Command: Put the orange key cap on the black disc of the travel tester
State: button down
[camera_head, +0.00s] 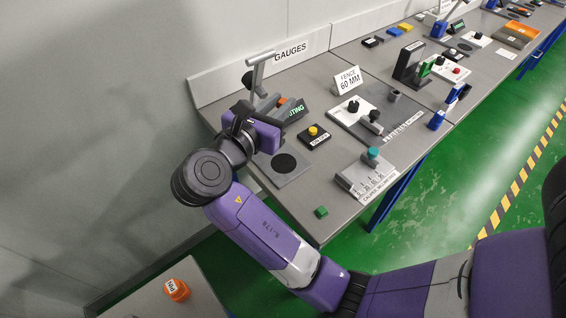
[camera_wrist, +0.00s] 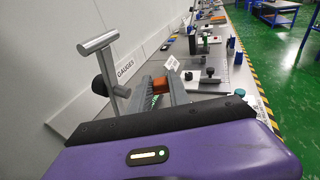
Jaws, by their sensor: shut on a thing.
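My gripper (camera_wrist: 160,92) is shut on the orange key cap (camera_wrist: 162,84), which sits between the fingertips in the wrist view. In the head view the cap (camera_head: 283,101) is a small orange patch at the fingers, above the back of the bench and partly hidden. A black disc (camera_head: 284,163) lies on a grey plate (camera_head: 302,174) near the bench's left end, below and in front of my gripper. A grey T-shaped post (camera_head: 259,66) with a black knob (camera_head: 247,80) rises behind my gripper; my wrist hides its base, so I cannot tell how it joins the plate.
A green-lettered sign (camera_head: 296,111) stands close to the fingers. Right of the disc are a yellow button box (camera_head: 314,134) and a caliper block (camera_head: 366,180) with a teal knob. A green cube (camera_head: 321,211) lies near the front edge. An orange labelled piece (camera_head: 176,290) sits on a separate surface.

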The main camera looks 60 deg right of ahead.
aim_at(281, 167)
notch_tip(281, 167, down, 20)
jog(key=shift+r+b, duration=0.2)
jog(key=shift+b, duration=0.75)
jog(key=c, duration=1.2)
grip_release()
jog(key=shift+f, duration=0.1)
jog(key=shift+c, duration=0.2)
jog(key=v, duration=0.7)
jog(key=shift+a, duration=0.25)
